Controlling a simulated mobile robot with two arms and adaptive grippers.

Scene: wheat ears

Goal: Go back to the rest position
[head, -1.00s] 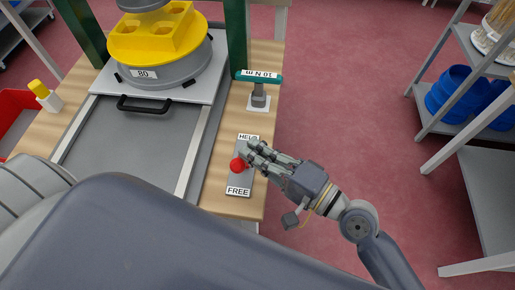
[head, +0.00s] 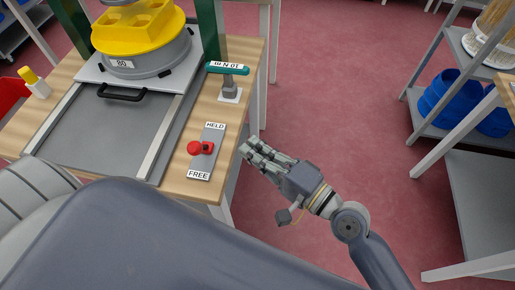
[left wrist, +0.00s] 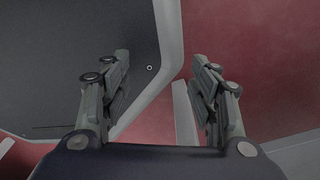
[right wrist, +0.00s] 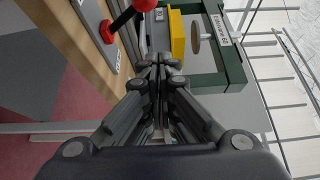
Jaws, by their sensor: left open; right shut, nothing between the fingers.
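My right gripper (head: 256,150) is shut and empty in the head view, just off the right edge of the wooden bench, above the red floor. It also shows shut in the right wrist view (right wrist: 158,65). The red-knobbed lever (head: 201,148) sits on a grey plate marked HELD and FREE, to the left of the gripper and apart from it. My left gripper shows only in the left wrist view (left wrist: 160,70); its fingers are spread with nothing between them, over a dark surface and the red floor.
The bench (head: 183,185) carries a teal-handled tool (head: 228,70) marked 10 N m, and a yellow-topped grey drum (head: 150,60) on a sliding plate. A shelf with blue containers (head: 447,92) stands at right. The floor between (head: 330,90) is clear.

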